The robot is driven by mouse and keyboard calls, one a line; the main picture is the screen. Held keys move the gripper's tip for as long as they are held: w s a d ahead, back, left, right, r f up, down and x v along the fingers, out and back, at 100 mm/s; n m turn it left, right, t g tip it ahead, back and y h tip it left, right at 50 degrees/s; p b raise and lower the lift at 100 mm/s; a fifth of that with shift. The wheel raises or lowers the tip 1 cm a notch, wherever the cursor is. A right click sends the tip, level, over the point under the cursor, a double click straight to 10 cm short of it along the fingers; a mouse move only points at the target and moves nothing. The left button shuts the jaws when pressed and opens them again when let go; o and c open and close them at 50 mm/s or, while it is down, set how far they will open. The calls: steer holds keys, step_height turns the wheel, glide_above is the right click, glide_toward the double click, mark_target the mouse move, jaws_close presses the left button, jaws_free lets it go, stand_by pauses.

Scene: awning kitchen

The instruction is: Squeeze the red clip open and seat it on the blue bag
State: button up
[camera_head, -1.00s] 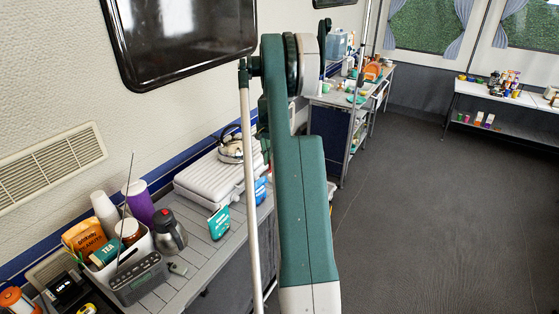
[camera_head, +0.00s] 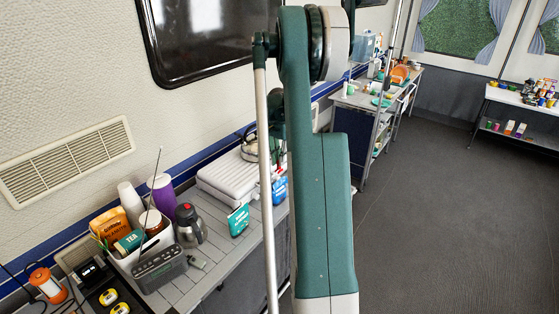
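A small blue packet (camera_head: 279,190), which may be the blue bag, stands at the right end of the grey counter, partly hidden behind my arm's thin pole. A teal packet (camera_head: 238,221) stands to its left near the counter's front edge. My green arm rises through the middle of the view, but my gripper is not in view.
Open dark floor (camera_head: 440,220) lies to the right.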

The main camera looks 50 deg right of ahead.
steer(key=shift+f, duration=0.1)
steer(key=shift+f+b, duration=0.35)
steer(key=shift+f, duration=1.35)
steer(key=shift+w+f+b, duration=0.1)
steer(key=shift+f+b, duration=1.6)
steer(key=shift+b, duration=0.1)
stand_by(2.5)
stand_by(0.3)
steer(key=o, duration=0.7)
steer(key=shift+r, duration=0.2)
